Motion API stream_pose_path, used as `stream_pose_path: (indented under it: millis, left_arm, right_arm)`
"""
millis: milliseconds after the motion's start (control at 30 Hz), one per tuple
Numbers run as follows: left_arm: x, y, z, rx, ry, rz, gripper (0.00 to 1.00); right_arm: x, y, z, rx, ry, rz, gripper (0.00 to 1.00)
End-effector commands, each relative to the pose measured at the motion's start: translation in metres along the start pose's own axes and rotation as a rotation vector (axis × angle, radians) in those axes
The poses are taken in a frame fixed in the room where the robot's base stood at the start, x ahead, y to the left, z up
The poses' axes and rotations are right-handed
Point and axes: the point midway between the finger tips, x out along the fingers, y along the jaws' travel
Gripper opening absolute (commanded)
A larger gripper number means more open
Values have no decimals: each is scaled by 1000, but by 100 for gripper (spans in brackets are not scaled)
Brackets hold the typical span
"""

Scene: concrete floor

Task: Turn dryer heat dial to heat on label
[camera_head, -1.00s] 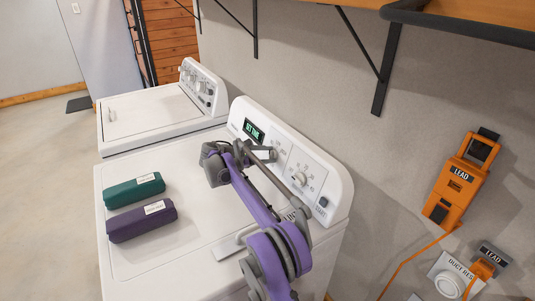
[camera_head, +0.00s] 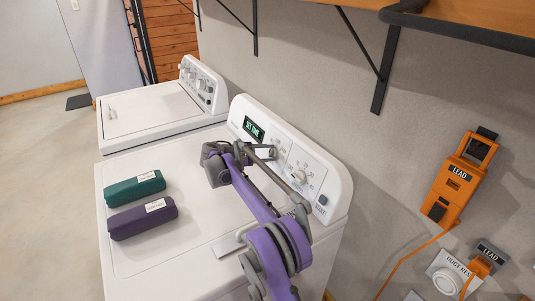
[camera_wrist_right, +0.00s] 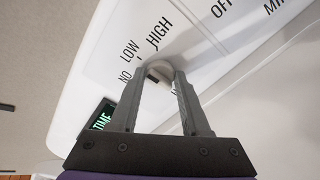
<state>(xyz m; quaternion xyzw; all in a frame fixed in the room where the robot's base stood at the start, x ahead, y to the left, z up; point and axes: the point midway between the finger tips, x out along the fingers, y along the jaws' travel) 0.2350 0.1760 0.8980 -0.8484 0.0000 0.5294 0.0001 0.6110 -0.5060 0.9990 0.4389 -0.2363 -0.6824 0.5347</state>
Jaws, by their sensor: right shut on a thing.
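The dryer (camera_head: 205,225) is the nearer white machine, with a control panel along its back. In the right wrist view, the heat dial (camera_wrist_right: 158,68) is a round white knob with printed labels beside it, including "LOW" and "HIGH" and a partly seen "NO". My right gripper (camera_wrist_right: 157,76) is shut on the dial, one finger on each side. The knob's pointer is hard to make out. In the head view, my right gripper (camera_head: 264,152) is at the panel, just right of the green display, and covers much of the dial. My left gripper is not in view.
A second panel knob (camera_head: 299,177) is right of the gripper, close to my right arm. The lit display (camera_head: 253,129) reads "SET TIME". Green (camera_head: 134,188) and purple (camera_head: 142,218) bundles lie on the dryer top. A second white machine (camera_head: 155,110) stands beyond.

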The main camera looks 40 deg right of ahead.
Motion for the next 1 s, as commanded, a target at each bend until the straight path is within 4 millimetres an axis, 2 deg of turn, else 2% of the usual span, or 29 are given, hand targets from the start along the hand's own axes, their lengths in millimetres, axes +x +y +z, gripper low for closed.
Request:
stream_pose_path:
  millis: [33,67,200,567,667,1000]
  left_arm:
    - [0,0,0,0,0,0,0]
    - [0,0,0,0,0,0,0]
    - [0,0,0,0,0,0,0]
    - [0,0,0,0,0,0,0]
    - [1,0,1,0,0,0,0]
    - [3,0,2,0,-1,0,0]
  right_arm:
    - [0,0,0,-1,1,0,0]
    - [0,0,0,-1,1,0,50]
    - [0,0,0,-1,1,0,75]
    - [-4,0,0,-2,1,0,76]
    - [-16,0,-1,-3,2,1,76]
    - [-83,0,-1,-3,3,1,76]
